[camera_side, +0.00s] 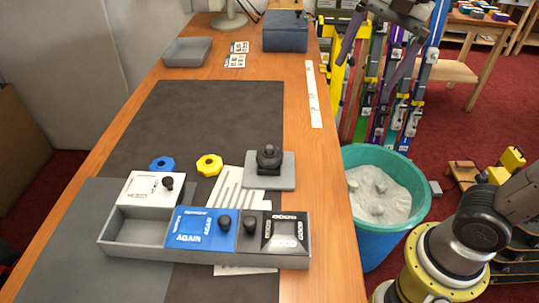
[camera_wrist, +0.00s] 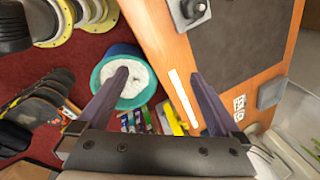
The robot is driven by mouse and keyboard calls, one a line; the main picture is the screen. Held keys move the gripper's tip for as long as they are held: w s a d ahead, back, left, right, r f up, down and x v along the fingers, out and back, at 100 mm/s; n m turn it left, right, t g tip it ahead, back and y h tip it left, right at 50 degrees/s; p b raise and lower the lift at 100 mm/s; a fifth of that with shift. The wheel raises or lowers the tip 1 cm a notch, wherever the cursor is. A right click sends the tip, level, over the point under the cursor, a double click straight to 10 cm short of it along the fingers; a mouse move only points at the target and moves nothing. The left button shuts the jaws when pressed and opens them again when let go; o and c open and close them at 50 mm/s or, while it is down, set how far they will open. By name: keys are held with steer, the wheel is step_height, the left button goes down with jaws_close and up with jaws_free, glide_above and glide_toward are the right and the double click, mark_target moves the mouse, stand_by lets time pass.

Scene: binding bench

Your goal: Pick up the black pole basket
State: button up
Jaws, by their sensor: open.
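A black, rounded piece with a raised knob, which looks like the black pole basket (camera_side: 269,157), sits on a square grey plate (camera_side: 257,182) on the bench. In the wrist view the black piece (camera_wrist: 192,8) shows at the top edge, partly cut off, on its plate. A blue ring-like piece (camera_side: 162,164) and a yellow one (camera_side: 209,165) lie to its left. My gripper (camera_side: 362,80) is open and empty, up and to the right of the black piece, beyond the bench's right edge. In the wrist view its two fingers (camera_wrist: 160,75) stand wide apart.
A teal bucket (camera_side: 409,223) of white material stands beside the bench. Upright skis (camera_side: 378,82) stand behind it. The dark mat (camera_side: 200,115) is clear farther back.

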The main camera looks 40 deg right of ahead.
steer(key=w+a+m+g, duration=0.2)
steer(key=w+a, duration=0.4)
steer(key=w, duration=0.3)
steer(key=g, duration=0.1)
glide_above(269, 147)
steer(key=shift+n, duration=0.4)
steer(key=f, duration=1.3)
steer(key=shift+w+d+f, duration=0.2)
steer(key=shift+f, duration=0.05)
steer(key=shift+s+a+f, duration=0.1)
steer(key=shift+f, duration=1.3)
steer(key=shift+s+a+f, duration=0.1)
steer(key=shift+f, duration=1.25)
steer(key=c, duration=1.3)
steer(key=shift+r, duration=0.1)
